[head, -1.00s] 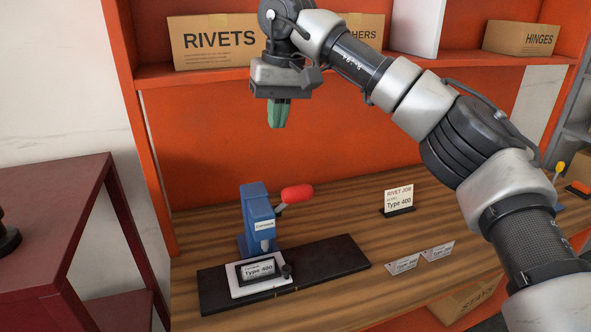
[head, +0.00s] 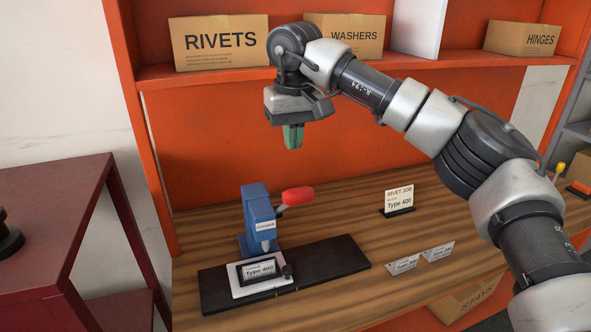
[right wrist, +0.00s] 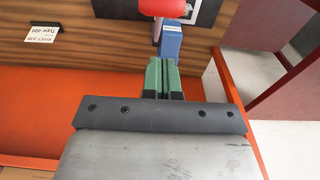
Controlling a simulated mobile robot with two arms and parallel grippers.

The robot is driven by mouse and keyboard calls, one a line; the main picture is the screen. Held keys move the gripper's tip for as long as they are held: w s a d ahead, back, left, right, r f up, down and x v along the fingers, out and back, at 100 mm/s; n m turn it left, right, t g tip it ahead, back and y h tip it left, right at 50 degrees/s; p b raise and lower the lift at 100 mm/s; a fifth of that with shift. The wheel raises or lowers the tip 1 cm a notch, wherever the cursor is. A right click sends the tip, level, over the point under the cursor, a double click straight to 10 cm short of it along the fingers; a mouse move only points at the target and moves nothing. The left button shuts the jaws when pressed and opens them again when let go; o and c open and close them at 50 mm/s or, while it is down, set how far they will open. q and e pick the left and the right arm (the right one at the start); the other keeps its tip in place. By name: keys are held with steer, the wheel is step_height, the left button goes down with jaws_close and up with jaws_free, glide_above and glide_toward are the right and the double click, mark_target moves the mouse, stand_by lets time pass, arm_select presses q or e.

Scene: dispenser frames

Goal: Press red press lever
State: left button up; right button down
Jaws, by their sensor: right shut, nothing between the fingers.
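The red press lever (head: 298,196) sticks out to the right from the top of the blue press (head: 259,222). The press stands upright on a black base plate (head: 335,262) on the wooden bench. My right gripper (head: 293,147) is shut and empty, pointing down, above the lever and apart from it. In the right wrist view the green fingers (right wrist: 164,62) are together, with the blue press (right wrist: 171,42) and the red lever (right wrist: 162,6) beyond them. My left gripper is not in view.
A white plate with a "Type 400" label (head: 259,268) lies in front of the press. Boxes, including RIVETS (head: 222,43), sit on the shelf (head: 200,74) above. The bench (head: 340,217) between lever and sign is clear.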

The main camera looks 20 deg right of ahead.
steer(key=f, duration=0.1)
steer(key=f+p, duration=0.1)
steer(key=f, duration=0.3)
steer(key=shift+s+f+p, duration=0.2)
steer(key=shift+s+p, duration=0.15)
steer(key=shift+s, duration=0.05)
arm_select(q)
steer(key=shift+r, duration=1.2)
arm_select(e)
steer(key=shift+s+f, duration=0.4)
steer(key=shift+f, duration=0.35)
